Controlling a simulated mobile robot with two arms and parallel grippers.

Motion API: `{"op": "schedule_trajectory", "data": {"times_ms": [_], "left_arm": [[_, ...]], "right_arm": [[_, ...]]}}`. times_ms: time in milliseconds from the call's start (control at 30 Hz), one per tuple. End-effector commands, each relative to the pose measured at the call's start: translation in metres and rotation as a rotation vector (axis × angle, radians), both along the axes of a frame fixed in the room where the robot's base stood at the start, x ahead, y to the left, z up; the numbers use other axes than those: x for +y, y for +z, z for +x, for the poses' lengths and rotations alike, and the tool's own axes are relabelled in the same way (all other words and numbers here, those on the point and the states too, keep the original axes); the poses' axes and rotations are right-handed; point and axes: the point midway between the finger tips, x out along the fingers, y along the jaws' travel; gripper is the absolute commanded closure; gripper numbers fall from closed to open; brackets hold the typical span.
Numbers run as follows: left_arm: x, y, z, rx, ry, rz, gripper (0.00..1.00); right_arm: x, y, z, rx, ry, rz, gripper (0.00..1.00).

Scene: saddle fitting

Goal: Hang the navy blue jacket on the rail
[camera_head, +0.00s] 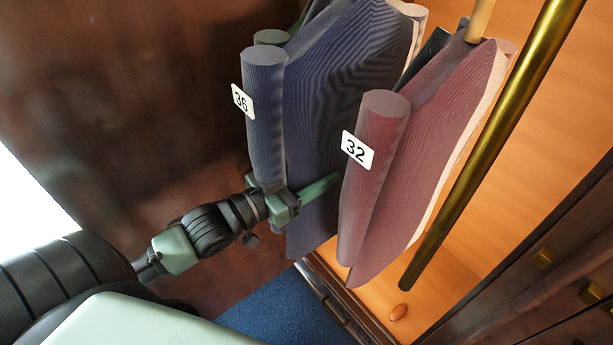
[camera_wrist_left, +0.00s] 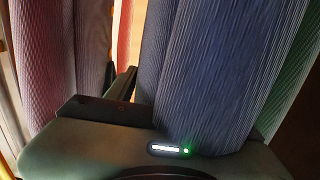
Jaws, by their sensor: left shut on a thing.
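The navy blue jacket (camera_head: 340,95) hangs upright in the upper middle of the head view, with a white "36" tag on its near sleeve. My left gripper (camera_head: 300,197) is at the lower end of that sleeve, shut on the jacket. One green finger reaches across the jacket's front. In the left wrist view, the ribbed blue cloth (camera_wrist_left: 225,75) stands close against the gripper. The brass rail (camera_head: 490,140) runs diagonally on the right, apart from the navy jacket. The top of the navy jacket is cut off by the frame. My right gripper is not in view.
A maroon jacket (camera_head: 425,150) with a "32" tag hangs between the navy jacket and the rail. A greenish garment (camera_head: 271,37) shows behind the navy one. The lit wooden wardrobe floor (camera_head: 440,285) holds a small brown oval object (camera_head: 398,312). Drawers line the lower right.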

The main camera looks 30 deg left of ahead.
Motion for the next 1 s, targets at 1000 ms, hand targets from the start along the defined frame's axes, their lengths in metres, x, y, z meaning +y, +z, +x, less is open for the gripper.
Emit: {"op": "schedule_trajectory", "data": {"times_ms": [1000], "left_arm": [[-0.027, 0.003, 0.074, -0.009, -0.001, -0.001, 1.00]], "right_arm": [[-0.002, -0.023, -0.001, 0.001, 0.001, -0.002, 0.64]]}}
